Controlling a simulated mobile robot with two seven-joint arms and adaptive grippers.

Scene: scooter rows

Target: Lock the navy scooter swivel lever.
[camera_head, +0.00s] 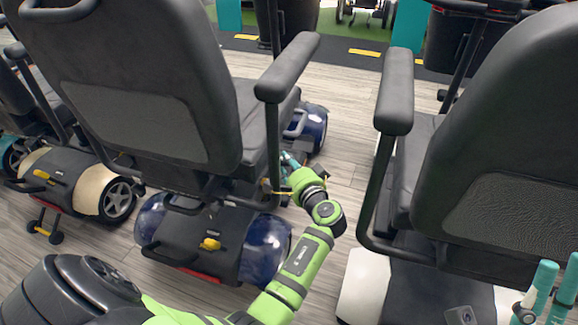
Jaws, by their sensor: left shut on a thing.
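The navy scooter, with glossy dark blue rear fenders (265,248) and a grey high-backed seat (135,75), stands left of centre, seen from behind. My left arm reaches up along its right side. My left gripper (289,162) is beside the seat base, below the right armrest, and is shut on what appears to be the swivel lever. The lever itself is mostly hidden by the gripper and seat, so its position cannot be told. My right gripper (552,288) shows at the bottom right corner, with two teal fingers apart and nothing seen between them.
A white scooter (365,285) with a grey seat (520,150) stands close on the right. A cream scooter (90,180) stands at the left. The navy scooter's right armrest (288,68) overhangs my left gripper. A strip of wood floor (335,155) is clear between the scooters.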

